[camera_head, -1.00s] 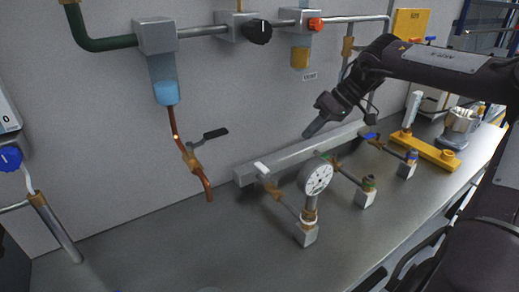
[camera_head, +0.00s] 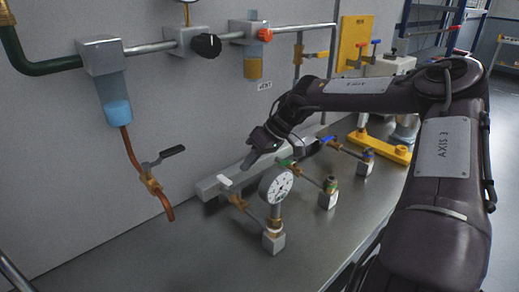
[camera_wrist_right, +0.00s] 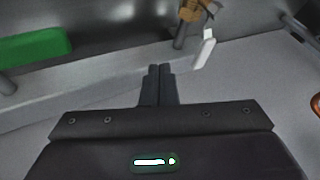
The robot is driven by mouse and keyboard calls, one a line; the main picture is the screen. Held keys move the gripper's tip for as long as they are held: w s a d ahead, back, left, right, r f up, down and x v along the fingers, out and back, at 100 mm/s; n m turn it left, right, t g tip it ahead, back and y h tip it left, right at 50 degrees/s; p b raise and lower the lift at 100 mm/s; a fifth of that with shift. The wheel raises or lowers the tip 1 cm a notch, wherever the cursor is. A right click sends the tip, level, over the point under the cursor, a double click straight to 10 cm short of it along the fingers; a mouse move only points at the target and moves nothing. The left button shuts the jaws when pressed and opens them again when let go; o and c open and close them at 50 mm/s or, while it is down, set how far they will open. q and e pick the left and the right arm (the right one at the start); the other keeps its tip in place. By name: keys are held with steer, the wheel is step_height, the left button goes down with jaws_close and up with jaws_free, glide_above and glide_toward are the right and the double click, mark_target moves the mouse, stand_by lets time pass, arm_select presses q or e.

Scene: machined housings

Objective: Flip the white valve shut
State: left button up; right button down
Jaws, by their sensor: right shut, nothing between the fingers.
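The white valve's handle (camera_head: 226,181) is a small white lever on a brass body (camera_head: 236,200), at the left end of a grey manifold bar. In the right wrist view the white handle (camera_wrist_right: 205,49) stands just right of and beyond the fingertips, with a gap between them. My right gripper (camera_head: 249,163) is shut and empty, above the bar, to the right of the white handle in the head view. Its dark fingers (camera_wrist_right: 158,72) are together in the wrist view. My left gripper is not in view.
A round dial gauge (camera_head: 276,186) stands close right of the white valve. A green-handled valve (camera_head: 285,162) and a blue-handled one (camera_head: 328,139) sit further along the bar. A black-handled valve (camera_head: 164,158) is on the copper pipe at left. The bench front is clear.

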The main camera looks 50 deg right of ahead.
mark_target(229, 185)
steer(key=a, duration=0.3)
steer(key=a+p, duration=0.1)
steer(key=shift+w+a+f, duration=0.2)
steer(key=shift+f, duration=0.05)
steer(key=shift+d+r, duration=0.1)
